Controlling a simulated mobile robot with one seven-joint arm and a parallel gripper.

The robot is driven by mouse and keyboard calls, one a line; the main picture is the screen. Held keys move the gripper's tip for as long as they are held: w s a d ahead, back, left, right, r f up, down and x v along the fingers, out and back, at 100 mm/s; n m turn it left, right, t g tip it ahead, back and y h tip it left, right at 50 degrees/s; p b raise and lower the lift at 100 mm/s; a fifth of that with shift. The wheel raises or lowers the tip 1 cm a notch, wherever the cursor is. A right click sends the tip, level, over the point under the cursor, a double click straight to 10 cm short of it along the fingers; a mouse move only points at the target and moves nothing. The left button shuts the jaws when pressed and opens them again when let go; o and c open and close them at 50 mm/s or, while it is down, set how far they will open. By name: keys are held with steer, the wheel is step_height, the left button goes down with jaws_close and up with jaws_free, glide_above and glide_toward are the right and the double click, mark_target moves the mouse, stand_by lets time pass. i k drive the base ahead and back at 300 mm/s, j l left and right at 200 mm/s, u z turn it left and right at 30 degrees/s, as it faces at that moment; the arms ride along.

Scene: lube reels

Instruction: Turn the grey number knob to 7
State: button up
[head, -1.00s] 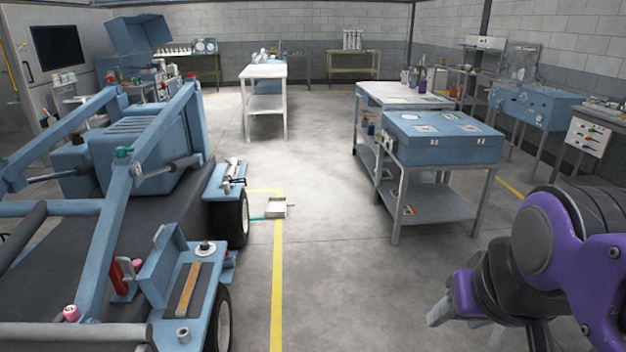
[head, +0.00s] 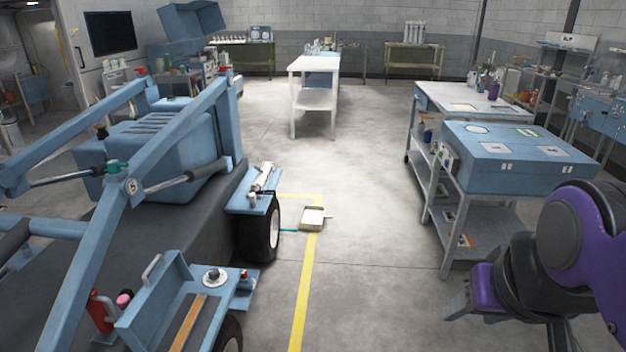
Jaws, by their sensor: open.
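I cannot make out a grey number knob for certain in the head view. A round grey piece with a dark centre (head: 213,276) sits on the blue side tray of the vehicle at lower left, but no numbers are readable on it. My gripper (head: 468,312) is at the lower right, over the floor and in front of the blue-topped trolley. It is open and empty, touching nothing, and its far finger is partly hidden by my purple wrist.
The blue vehicle (head: 165,150) fills the left side. A blue-topped trolley (head: 515,155) and a white bench (head: 315,64) stand to the right and at the back. A small pan (head: 312,217) lies near the yellow floor line.

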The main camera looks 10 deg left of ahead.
mark_target(214, 273)
steer(key=i+u, duration=0.3)
steer(key=i, duration=0.25)
steer(key=i+l+u, duration=0.3)
steer(key=i, duration=0.2)
steer(key=i+u, duration=0.3)
steer(key=u, duration=0.2)
steer(key=i+l+u, duration=0.15)
steer(key=i+u, duration=0.15)
steer(key=u, duration=0.15)
steer(key=i+l+u, duration=0.25)
steer(key=u, duration=0.25)
steer(key=i+l+u, duration=0.25)
steer(key=u, duration=0.25)
steer(key=l, duration=0.1)
